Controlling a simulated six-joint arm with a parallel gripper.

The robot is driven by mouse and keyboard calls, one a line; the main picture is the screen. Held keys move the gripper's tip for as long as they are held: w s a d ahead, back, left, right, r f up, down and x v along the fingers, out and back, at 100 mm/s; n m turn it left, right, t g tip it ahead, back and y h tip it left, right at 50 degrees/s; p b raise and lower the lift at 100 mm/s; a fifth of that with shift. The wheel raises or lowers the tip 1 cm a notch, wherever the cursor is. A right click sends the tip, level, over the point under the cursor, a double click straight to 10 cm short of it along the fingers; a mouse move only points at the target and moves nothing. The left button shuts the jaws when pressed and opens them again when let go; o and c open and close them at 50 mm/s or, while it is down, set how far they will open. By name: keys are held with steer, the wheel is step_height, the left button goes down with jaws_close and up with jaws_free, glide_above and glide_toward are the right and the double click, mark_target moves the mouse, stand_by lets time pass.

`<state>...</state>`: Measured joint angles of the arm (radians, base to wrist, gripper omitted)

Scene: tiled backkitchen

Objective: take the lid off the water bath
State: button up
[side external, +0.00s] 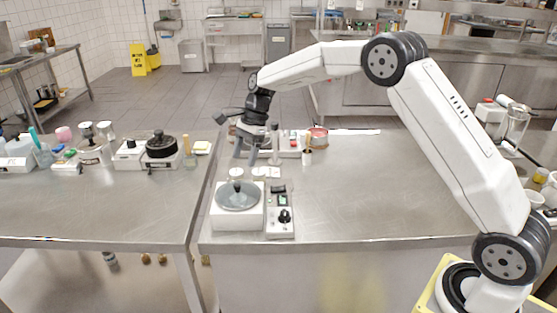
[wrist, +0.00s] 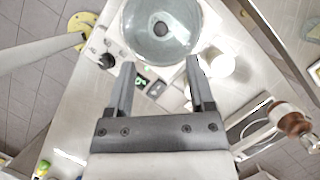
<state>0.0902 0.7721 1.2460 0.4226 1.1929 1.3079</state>
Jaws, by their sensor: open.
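The water bath (side external: 223,222) is a white box near the left front of the right-hand steel bench, with a control panel (side external: 281,222) on its right side. A round, greyish, glassy lid (side external: 225,200) with a dark knob (side external: 237,186) lies on it. In the wrist view the lid (wrist: 141,42) and its knob (wrist: 160,28) show at the top, beyond my fingertips. My gripper (side external: 256,159) is open and empty, pointing down, above the bench and farther back than the lid. In the wrist view my gripper (wrist: 160,63) has both fingers apart, clear of the knob.
Small white pots (side external: 259,172) stand just behind the bath. A white tray with bottles and a reddish tub (side external: 317,136) stand farther back. A second bench on the left, past a gap, holds a device with a black pot (side external: 161,147).

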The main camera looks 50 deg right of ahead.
mark_target(237, 185)
steer(key=shift+f, duration=0.1)
steer(key=shift+x, duration=1.25)
steer(key=shift+x, duration=2.6)
jaws_close()
